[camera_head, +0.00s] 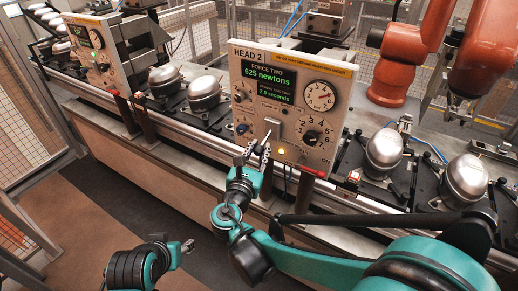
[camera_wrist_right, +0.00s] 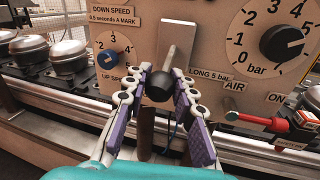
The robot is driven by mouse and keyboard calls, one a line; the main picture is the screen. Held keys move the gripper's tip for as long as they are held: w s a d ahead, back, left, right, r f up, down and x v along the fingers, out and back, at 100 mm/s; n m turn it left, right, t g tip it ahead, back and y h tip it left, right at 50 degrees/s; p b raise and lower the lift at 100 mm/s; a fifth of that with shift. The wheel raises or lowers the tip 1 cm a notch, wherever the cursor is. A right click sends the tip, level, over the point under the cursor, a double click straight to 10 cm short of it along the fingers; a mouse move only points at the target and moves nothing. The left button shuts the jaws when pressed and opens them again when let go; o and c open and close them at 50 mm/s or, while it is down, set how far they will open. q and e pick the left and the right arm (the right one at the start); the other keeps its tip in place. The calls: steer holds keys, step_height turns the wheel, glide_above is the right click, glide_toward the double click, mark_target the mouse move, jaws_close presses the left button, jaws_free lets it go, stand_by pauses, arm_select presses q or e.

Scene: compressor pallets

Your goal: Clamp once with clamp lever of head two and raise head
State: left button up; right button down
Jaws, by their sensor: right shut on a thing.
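The head two panel (camera_head: 290,110) stands upright in the middle of the head view, its display reading 625 newtons. Its clamp lever, a metal plate with a black ball knob (camera_wrist_right: 160,86), sticks out from the panel's lower part in the right wrist view. My right gripper (camera_head: 258,152) is at the lever; its fingers (camera_wrist_right: 160,92) are on both sides of the knob, shut on it. The lever's plate (camera_head: 273,130) also shows in the head view. My left gripper (camera_head: 188,245) is low in the head view, away from the panel; its jaw state is unclear.
A red-handled air valve (camera_wrist_right: 255,120) is to the right of the lever, with a pressure dial (camera_wrist_right: 285,42) above it. Compressors on black pallets (camera_head: 384,152) line the conveyor on both sides of head two. Another head panel (camera_head: 90,50) stands at the far left. The floor (camera_head: 90,215) in front is clear.

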step_height(320, 180, up, 5)
steer(key=g+y+p, duration=0.1)
steer(key=g+p, duration=0.2)
steer(key=p, duration=0.3)
steer(key=m+g+y+p, duration=0.1)
steer(key=g+y+p, duration=0.1)
steer(key=p, duration=0.5)
steer(key=shift+g, duration=0.6)
steer(key=shift+w+d+r+m+g+y+p, duration=0.2)
steer(key=shift+r+m+g+y+p, duration=0.25)
steer(key=shift+g+p, duration=0.7)
steer(key=shift+t, duration=0.25)
steer(key=shift+f, duration=0.1)
steer(key=c, duration=1.2)
jaws_free()
steer(key=v, duration=1.2)
